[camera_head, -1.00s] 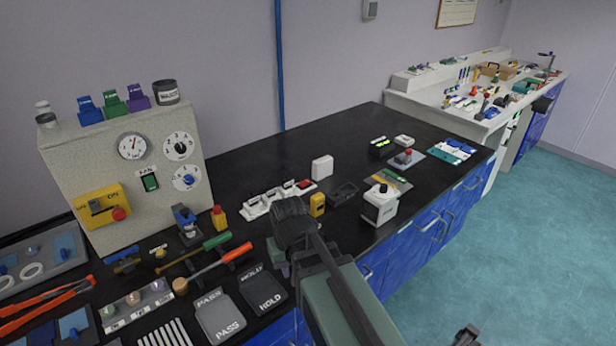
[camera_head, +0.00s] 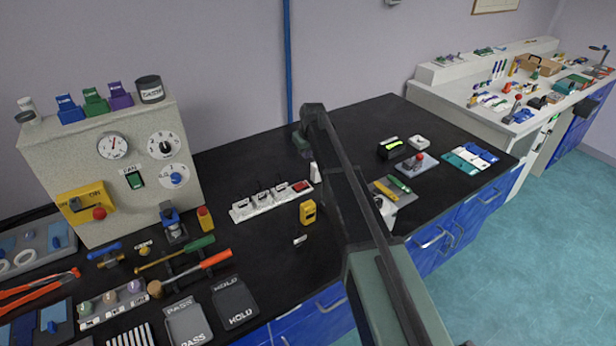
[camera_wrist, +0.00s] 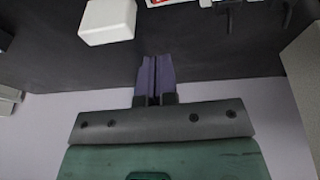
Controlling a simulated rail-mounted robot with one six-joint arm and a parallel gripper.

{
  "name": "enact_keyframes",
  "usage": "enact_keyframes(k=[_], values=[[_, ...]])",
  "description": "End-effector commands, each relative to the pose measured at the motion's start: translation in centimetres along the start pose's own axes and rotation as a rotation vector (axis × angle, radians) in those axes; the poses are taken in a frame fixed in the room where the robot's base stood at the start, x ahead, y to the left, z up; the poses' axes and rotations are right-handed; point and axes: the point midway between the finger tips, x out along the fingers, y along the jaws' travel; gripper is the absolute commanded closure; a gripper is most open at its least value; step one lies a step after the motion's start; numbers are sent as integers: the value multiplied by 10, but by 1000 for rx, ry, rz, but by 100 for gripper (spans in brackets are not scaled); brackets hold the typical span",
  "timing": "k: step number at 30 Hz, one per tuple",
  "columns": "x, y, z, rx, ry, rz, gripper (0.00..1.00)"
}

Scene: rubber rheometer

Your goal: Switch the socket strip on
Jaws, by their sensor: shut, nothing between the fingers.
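The socket strip (camera_head: 256,207) is a white bar with several sockets or plugs along it, lying on the black bench in the head view. Its red switch (camera_head: 301,187) is at the right end; its rocker position is too small to tell. In the wrist view, a white and red piece at the top edge (camera_wrist: 164,2) looks like the switch end of the strip. My gripper (camera_wrist: 155,62) shows purple fingers, shut and empty, apart from the strip. In the head view my gripper (camera_head: 303,146) is behind the strip's right end, its fingertips hard to make out.
A white box (camera_wrist: 107,22) stands close to my fingers. A yellow device (camera_head: 307,212) and a small white piece (camera_head: 300,239) lie in front of the strip. The grey panel machine (camera_head: 125,165) stands left. My arm crosses the bench right of the strip, partly hiding things.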

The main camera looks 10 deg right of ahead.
Motion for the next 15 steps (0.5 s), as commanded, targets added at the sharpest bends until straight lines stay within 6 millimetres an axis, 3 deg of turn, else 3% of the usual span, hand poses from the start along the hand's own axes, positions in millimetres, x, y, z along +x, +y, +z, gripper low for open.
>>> enact_keyframes(k=[8,15], values=[[22,0,2,1,-1,0,100],[74,0,3,1,-1,0,100]])
